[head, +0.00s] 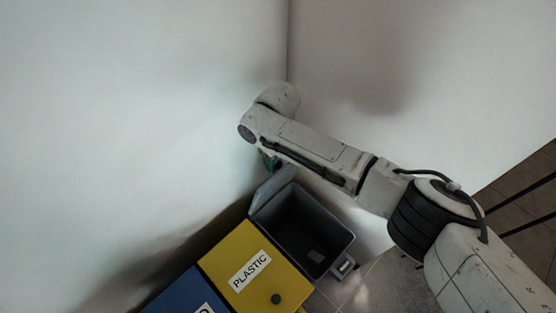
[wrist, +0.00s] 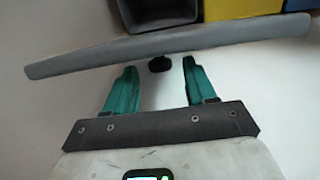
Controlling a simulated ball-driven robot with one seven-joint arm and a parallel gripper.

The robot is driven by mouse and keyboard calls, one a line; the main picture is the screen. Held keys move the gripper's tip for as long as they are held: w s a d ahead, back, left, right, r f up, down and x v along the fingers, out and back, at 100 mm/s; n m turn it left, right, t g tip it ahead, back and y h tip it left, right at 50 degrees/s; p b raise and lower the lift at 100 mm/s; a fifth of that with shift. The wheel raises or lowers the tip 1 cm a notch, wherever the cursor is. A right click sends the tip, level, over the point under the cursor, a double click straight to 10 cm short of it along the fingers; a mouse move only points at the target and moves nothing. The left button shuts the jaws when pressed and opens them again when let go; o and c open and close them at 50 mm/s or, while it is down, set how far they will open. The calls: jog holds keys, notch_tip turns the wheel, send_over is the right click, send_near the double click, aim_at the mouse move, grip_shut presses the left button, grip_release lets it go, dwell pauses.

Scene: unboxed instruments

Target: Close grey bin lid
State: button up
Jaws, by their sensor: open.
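The grey bin (head: 343,243) stands open in the corner in the head view, with its dark inside showing. Its grey lid (head: 272,188) is raised at the wall side. In the wrist view the lid (wrist: 90,61) crosses the picture edge-on, with the bin (wrist: 122,12) beyond it. A black knob (wrist: 160,64) on the lid appears between my fingertips. My gripper (wrist: 158,70) has teal fingers apart and holds nothing. In the head view my gripper (head: 271,162) is mostly hidden by my arm, just behind the lid. Contact with the lid cannot be told.
A yellow bin (head: 237,254) marked PLASTIC, with its lid shut, stands beside the grey bin. A blue bin (head: 184,293) stands further left. White walls (head: 150,110) close off the left and back. Some floor (head: 378,280) is clear at the right front.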

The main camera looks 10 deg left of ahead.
jog(key=shift+f, duration=0.95)
grip_shut()
